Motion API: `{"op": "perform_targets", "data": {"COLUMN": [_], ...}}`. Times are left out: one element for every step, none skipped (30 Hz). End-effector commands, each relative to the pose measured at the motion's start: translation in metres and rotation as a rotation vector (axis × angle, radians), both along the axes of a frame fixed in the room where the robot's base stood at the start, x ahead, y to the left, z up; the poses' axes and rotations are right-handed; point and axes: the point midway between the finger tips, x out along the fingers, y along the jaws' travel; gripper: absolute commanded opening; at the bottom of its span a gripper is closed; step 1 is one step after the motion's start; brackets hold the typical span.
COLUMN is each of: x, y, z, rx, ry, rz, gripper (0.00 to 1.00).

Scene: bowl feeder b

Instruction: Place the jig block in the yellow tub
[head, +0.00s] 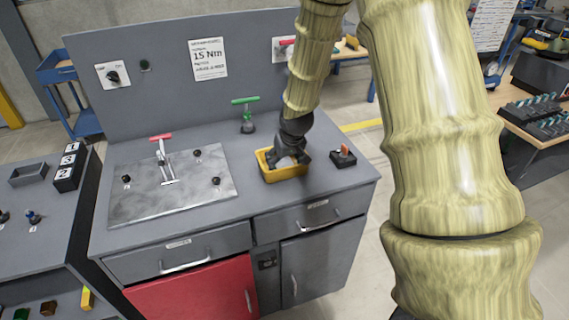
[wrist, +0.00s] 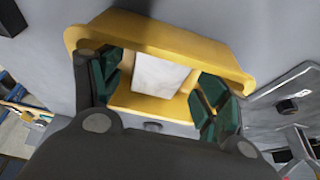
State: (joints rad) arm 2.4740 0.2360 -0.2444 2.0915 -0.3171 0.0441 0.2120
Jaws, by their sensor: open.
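The yellow tub (head: 284,174) stands on the grey bench top, right of the metal plate. It also shows in the wrist view (wrist: 180,38). A pale grey-white block, which looks like the jig block (wrist: 158,76), lies inside the tub. My gripper (head: 291,157) is over the tub with its fingers reaching down to it. In the wrist view my gripper (wrist: 160,92) is open, with a dark green pad on each side of the block and gaps between. The tub's floor is partly hidden by my gripper.
A metal plate with a red-handled clamp (head: 161,138) lies to the left on the bench (head: 236,211). A grey back panel rises behind.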

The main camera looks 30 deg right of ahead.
Motion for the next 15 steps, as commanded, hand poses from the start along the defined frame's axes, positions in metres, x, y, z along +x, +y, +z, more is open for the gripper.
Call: {"op": "perform_targets", "data": {"x": [-0.002,-0.003,-0.005,-0.006,-0.007,-0.009,-0.01,-0.012,-0.014,-0.015,-0.016,-0.018,-0.019,-0.02,-0.022], "y": [0.001,0.001,0.001,0.002,0.002,0.003,0.003,0.003,0.003,0.004,0.004,0.004,0.005,0.005,0.005], "z": [0.005,0.008,0.012,0.016,0.019,0.023,0.027,0.03,0.034,0.037,0.041,0.045,0.048,0.052,0.056], "rx": [0.0,0.0,0.0,0.0,0.0,0.001,0.001,0.001,0.001,0.001,0.001,0.001,0.001,0.0,0.0], "ry": [-0.002,-0.002,-0.002,-0.002,-0.003,-0.002,-0.002,-0.002,-0.001,-0.002,-0.003,-0.003,-0.002,-0.002,-0.002], "rz": [0.0,0.0,0.0,0.0,0.0,-0.001,-0.001,-0.001,-0.001,-0.001,-0.001,-0.001,-0.001,-0.002,-0.001], "gripper": [0.75,0.75,0.75,0.75,0.75,0.75,0.75,0.75,0.75,0.75,0.75,0.75,0.75,0.75,0.75]}}
